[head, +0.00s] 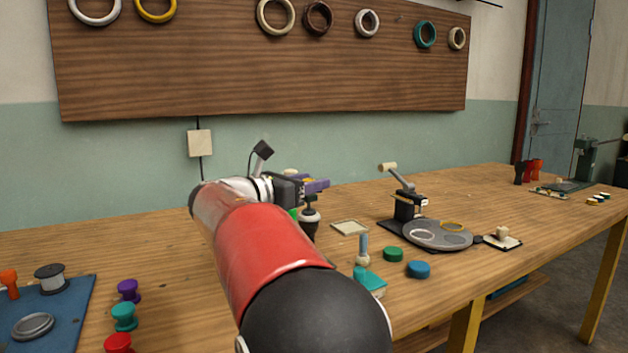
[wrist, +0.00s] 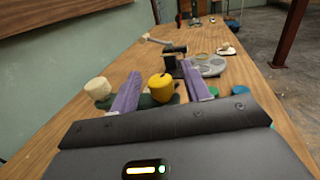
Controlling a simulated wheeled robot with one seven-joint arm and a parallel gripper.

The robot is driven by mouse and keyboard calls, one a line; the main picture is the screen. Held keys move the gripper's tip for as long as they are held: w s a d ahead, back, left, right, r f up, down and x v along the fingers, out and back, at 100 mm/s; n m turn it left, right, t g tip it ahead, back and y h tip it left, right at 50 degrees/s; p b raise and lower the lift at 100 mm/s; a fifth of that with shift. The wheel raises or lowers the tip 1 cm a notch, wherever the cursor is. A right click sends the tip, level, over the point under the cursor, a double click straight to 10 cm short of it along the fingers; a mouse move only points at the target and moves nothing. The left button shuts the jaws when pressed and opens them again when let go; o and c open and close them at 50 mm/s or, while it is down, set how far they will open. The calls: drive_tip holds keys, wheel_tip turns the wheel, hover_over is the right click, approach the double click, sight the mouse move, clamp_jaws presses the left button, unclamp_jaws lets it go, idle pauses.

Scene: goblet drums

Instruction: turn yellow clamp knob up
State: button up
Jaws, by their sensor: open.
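The yellow clamp knob (wrist: 162,88) shows in the wrist view as a rounded yellow cap on a dark green base (wrist: 150,102). A cream knob (wrist: 97,88) sits to its left, outside the fingers. My gripper (wrist: 161,77) is open, with one purple finger on each side of the yellow knob in the picture. I see gaps on both sides, and I cannot tell how far the fingertips reach along it. In the head view my gripper (head: 316,185) is over the bench, and my arm and gripper hide the yellow knob.
A black lever press (head: 408,205) with a grey round plate (head: 438,236) stands to the right on the wooden bench (head: 330,320). Green (head: 393,254) and blue (head: 419,269) caps and a teal piece (head: 370,281) lie nearer. A blue mat (head: 70,310) is at the left.

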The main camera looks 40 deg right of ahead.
drive_tip(key=shift+d, duration=1.1)
drive_tip(key=shift+c, duration=0.4)
drive_tip(key=c, duration=0.9)
